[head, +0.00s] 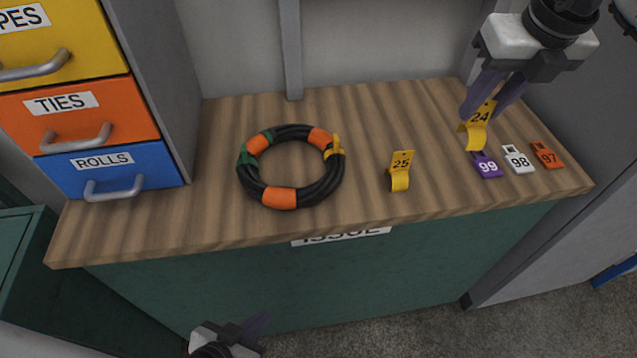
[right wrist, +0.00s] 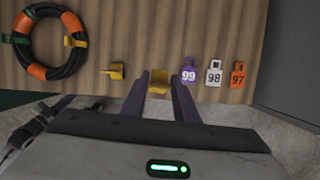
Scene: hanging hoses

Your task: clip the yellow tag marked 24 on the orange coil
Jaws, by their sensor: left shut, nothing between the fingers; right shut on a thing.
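The yellow tag marked 24 (head: 477,133) is between the fingers of my right gripper (head: 490,100), above the right part of the bench; it also shows in the right wrist view (right wrist: 158,84). My right gripper is shut on it. The coil (head: 291,166) lies flat on the bench, left of centre, black with orange bands. The right gripper is well to the right of the coil. My left gripper (head: 257,323) is shut and empty, low in front of the bench.
A yellow tag marked 25 (head: 400,171) stands on the bench between coil and right gripper. Purple 99 (head: 487,165), white 98 (head: 518,158) and orange 97 (head: 546,155) tags lie at the right. Drawers (head: 80,118) stand at the left end. The bench (head: 350,112) behind tag 25 is clear.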

